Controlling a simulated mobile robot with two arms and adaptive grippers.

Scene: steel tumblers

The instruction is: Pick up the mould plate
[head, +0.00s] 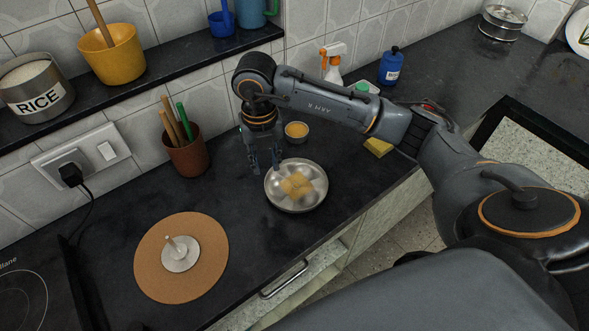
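A round steel plate (281,197) stands on the dark counter, with tan, bread-like pieces (297,186) on it that carry blurry greyish patches. I take this for the mould plate. My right gripper (264,161) points down just behind and to the left of the plate, above the counter. Its two fingers are apart with nothing visible between them. Whether a finger touches the plate's rim cannot be told. My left gripper is not in view.
A small cup with yellow contents (296,131) stands close behind the plate. A brown utensil pot (186,152) is at the left. A brown round mat (150,280) bears a steel lid-like disc (181,254). A yellow sponge (378,146) lies at right. The counter's front edge is near the plate.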

